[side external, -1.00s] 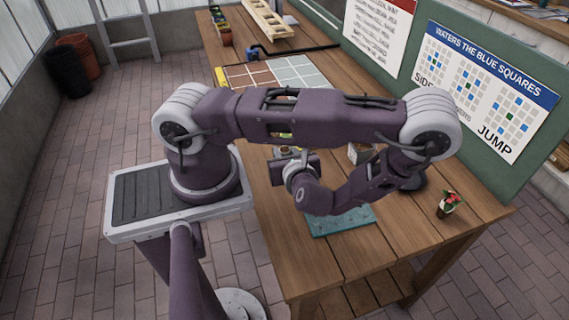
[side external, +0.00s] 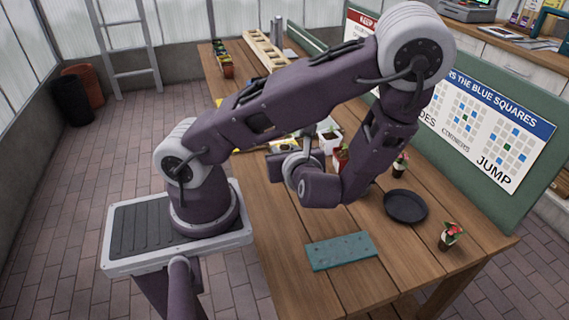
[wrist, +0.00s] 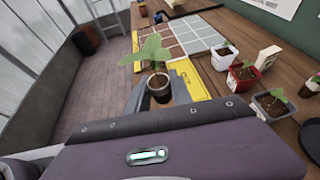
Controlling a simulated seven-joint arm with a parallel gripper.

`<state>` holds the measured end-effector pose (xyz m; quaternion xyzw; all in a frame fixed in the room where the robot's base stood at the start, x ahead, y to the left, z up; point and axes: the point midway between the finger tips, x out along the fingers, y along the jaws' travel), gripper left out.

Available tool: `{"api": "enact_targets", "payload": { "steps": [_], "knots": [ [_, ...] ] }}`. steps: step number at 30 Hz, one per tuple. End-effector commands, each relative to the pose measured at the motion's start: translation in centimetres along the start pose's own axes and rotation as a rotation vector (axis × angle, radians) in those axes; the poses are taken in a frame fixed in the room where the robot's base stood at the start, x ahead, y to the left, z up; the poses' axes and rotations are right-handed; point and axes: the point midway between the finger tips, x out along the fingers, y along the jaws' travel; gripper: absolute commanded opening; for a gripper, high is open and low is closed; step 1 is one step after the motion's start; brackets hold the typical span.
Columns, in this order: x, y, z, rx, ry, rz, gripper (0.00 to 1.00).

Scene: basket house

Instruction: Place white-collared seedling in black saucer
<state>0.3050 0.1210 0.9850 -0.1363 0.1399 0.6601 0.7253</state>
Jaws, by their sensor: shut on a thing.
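In the wrist view, a seedling (wrist: 156,50) with broad green leaves stands upright in a small dark pot with a pale rim (wrist: 158,84). My gripper (wrist: 162,91) is shut on this pot, one finger on each side. In the side external view my arm mostly hides the gripper and I cannot make out the held seedling there. The black saucer (side external: 405,207) lies on the table to the right of my wrist and looks empty. Its dark edge also shows at the right of the wrist view (wrist: 311,136).
A white pot (wrist: 223,57), a red pot (wrist: 242,75) and a grey pot (wrist: 272,106) stand on the table. Small plants stand behind the saucer (side external: 400,164) and at its right (side external: 450,236). A teal slab (side external: 341,251) lies in front. Bare wood lies between slab and saucer.

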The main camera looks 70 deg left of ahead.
Motion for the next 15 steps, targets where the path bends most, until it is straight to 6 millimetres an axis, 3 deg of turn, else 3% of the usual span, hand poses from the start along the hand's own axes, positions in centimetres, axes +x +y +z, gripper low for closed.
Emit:
{"api": "enact_targets", "payload": {
  "steps": [1,8,11,15],
  "knots": [
    [-0.2,-0.2,0.4,-0.002,0.002,-0.004,0.0],
    [-0.2,-4.7,-1.6,0.044,0.0,-0.11,0.0],
    [-0.5,-7.4,-2.5,0.07,0.002,-0.177,0.0],
    [-1.4,-12.6,-3.7,0.122,0.003,-0.303,0.0]
  ]
}}
